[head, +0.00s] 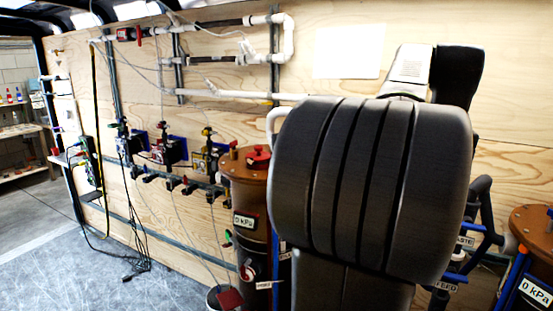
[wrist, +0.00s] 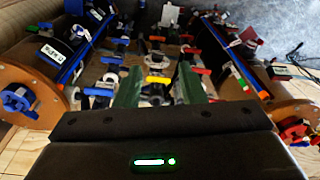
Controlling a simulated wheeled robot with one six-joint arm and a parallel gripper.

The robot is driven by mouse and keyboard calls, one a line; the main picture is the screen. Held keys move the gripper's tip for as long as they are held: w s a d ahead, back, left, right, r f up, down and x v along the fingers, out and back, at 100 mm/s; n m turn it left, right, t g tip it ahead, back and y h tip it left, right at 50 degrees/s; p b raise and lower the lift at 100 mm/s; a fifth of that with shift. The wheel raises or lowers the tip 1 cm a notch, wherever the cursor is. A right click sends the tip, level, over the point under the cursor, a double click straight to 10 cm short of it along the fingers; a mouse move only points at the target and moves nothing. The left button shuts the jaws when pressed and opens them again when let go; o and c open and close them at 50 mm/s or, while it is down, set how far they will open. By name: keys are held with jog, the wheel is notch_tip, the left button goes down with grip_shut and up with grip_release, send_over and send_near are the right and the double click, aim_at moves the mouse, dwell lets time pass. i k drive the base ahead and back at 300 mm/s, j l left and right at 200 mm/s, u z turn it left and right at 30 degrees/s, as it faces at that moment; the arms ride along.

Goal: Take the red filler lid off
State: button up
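The red filler lid (head: 257,157) sits on the brown top of the left filter tank (head: 240,175) in the head view. In the wrist view the red lid (wrist: 297,132) shows at the right edge, on a round brown top. My gripper (wrist: 160,85) shows in the wrist view with its two green fingers apart and nothing seen between them. It is well to the side of the red lid and not touching it. In the head view my arm hides the gripper and stands just right of the left tank.
A second brown tank (head: 535,232) with a blue lid stands at the right; its blue lid (wrist: 18,98) is also at left in the wrist view. Pipes and valves (head: 165,150) line the plywood wall. Black cables (head: 135,245) hang at left. The grey floor (head: 120,285) there is mostly clear.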

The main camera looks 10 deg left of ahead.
aim_at(258, 157)
jog(key=i+j+u, duration=0.45)
jog(key=i+u, duration=0.25)
jog(key=i, duration=0.15)
jog(key=i+u, duration=0.4)
jog(key=i+j, duration=0.05)
jog(key=i, duration=0.05)
